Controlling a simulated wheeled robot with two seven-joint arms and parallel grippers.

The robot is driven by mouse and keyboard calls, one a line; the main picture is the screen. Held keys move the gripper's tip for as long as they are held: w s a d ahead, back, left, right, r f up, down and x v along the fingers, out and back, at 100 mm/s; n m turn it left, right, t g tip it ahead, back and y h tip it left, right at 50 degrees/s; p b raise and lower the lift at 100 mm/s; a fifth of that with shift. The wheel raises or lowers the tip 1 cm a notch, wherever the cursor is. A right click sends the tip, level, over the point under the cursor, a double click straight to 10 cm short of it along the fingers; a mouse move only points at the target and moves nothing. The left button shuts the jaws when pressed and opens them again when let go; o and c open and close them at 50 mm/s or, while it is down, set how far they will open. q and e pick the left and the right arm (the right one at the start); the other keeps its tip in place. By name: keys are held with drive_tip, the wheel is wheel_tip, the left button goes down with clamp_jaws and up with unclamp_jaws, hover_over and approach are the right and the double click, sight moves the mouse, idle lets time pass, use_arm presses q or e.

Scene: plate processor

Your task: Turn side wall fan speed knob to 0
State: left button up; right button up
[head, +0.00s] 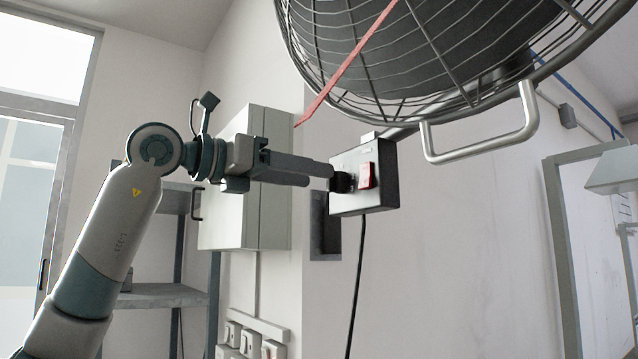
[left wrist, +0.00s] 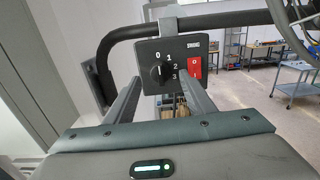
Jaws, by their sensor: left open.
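The black fan speed knob (left wrist: 160,71) is on a dark control box (left wrist: 150,50) marked 0, 1, 2 and 3. I cannot surely tell which number it points to. A red switch (left wrist: 194,68) is to its right; it also shows in the head view (head: 367,176). In the head view the box (head: 378,200) hangs under the wall fan (head: 440,50). My left gripper (head: 331,176) reaches the knob from the left. In the left wrist view its open fingers (left wrist: 160,84) are on either side of the knob, with gaps showing; contact is not visible.
The fan's wire cage and metal handle (head: 483,140) are above and right of the box. A black cable (head: 356,290) hangs below it. A grey wall cabinet (head: 245,180) is behind my left arm. Workbenches (left wrist: 300,88) stand far back at right.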

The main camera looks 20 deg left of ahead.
use_arm(q)
drive_tip(key=b+v, duration=0.3)
drive_tip(key=v, duration=1)
use_arm(e)
drive_tip(key=shift+t, duration=0.3)
drive_tip(key=w, duration=0.3)
drive_tip(key=w+a+r, duration=0.1)
drive_tip(key=shift+w, duration=0.35)
